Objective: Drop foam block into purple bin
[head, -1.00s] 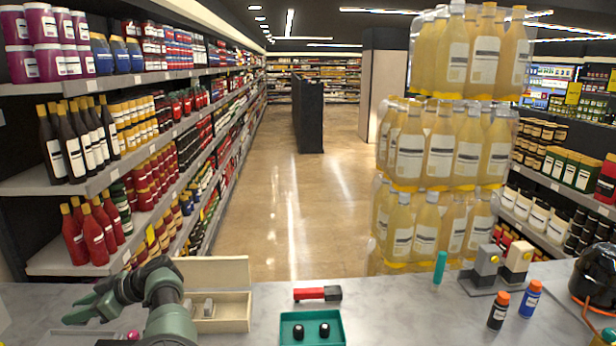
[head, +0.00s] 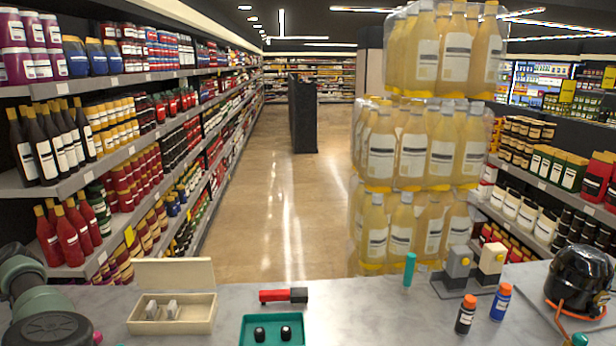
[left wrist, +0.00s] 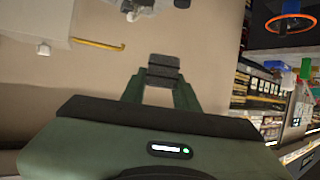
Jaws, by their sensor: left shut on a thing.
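My left gripper (left wrist: 163,76) shows in the left wrist view, its green fingers shut on a small dark block that looks like the foam block. The block and the dark finger pads are hard to tell apart. Beige floor lies behind the fingertips. In the head view only part of my left arm shows, at the lower left edge; its gripper is out of that picture. I cannot make out a purple bin in either view. My right gripper is in neither view.
The grey counter (head: 350,300) holds an open beige box (head: 140,322), a red-and-black tool (head: 283,295), a teal tray (head: 247,338), two small bottles and a black pump (head: 580,278). Stacked yellow bottles (head: 427,150) stand behind it.

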